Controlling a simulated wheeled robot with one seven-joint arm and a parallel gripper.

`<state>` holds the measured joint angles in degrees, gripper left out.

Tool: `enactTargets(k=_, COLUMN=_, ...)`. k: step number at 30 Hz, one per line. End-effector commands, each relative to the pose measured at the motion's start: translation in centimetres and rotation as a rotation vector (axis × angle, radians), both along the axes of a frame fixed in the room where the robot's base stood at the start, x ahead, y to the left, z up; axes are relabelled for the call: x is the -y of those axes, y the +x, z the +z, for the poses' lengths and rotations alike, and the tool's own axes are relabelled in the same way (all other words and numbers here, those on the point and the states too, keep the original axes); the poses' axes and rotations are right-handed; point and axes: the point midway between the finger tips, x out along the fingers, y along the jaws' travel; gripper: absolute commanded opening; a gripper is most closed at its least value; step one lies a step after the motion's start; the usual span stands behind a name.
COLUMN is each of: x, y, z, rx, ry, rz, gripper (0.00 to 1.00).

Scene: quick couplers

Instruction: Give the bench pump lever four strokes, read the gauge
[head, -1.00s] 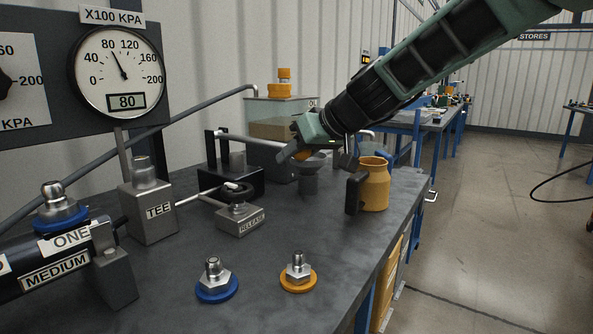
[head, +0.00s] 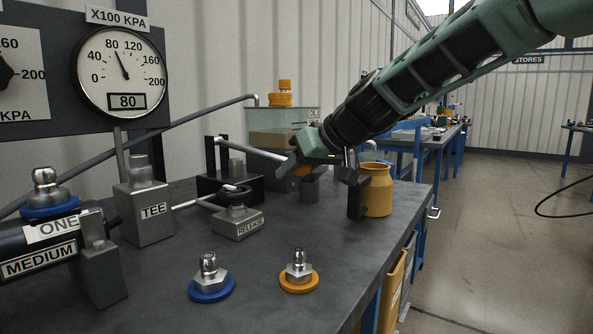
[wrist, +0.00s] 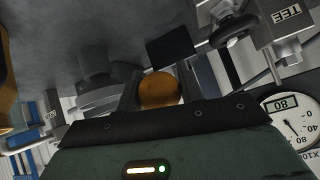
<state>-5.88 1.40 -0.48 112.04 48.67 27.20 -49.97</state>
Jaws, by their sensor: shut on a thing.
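My gripper (head: 300,165) is shut on the orange knob (head: 302,170) at the end of the grey pump lever (head: 252,148). The lever slopes slightly down from its black upright bracket (head: 211,168) toward my gripper. In the wrist view the knob (wrist: 160,90) sits between the fingers. The round gauge (head: 121,73), marked X100 KPA, has its needle near 80 and its digital window reads 80. The gauge also shows upside down in the wrist view (wrist: 292,122), reading 80.
A RELEASE block (head: 238,224) with a black knob and a TEE block (head: 150,212) stand left of the lever. An orange jug (head: 377,192) stands close right of my gripper. Blue (head: 211,290) and orange (head: 299,282) based couplers stand on the front of the bench.

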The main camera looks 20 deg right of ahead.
Motion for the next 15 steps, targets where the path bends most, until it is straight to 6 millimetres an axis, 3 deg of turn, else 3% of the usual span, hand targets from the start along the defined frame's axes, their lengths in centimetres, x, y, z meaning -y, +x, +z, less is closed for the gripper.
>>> enactTargets(k=5, x=-0.03, y=0.01, z=-0.32, rx=-0.005, ry=-0.002, rz=0.001, gripper=0.0)
enactTargets(k=6, x=-0.03, y=0.0, z=-0.33, rx=-0.005, ry=-0.002, rz=0.001, gripper=0.46)
enactTargets(k=8, x=-0.04, y=0.01, z=-0.32, rx=-0.005, ry=-0.002, rz=0.001, gripper=0.59)
enactTargets(k=15, x=-0.03, y=0.0, z=-0.14, rx=-0.002, ry=-0.001, rz=0.0, gripper=0.59)
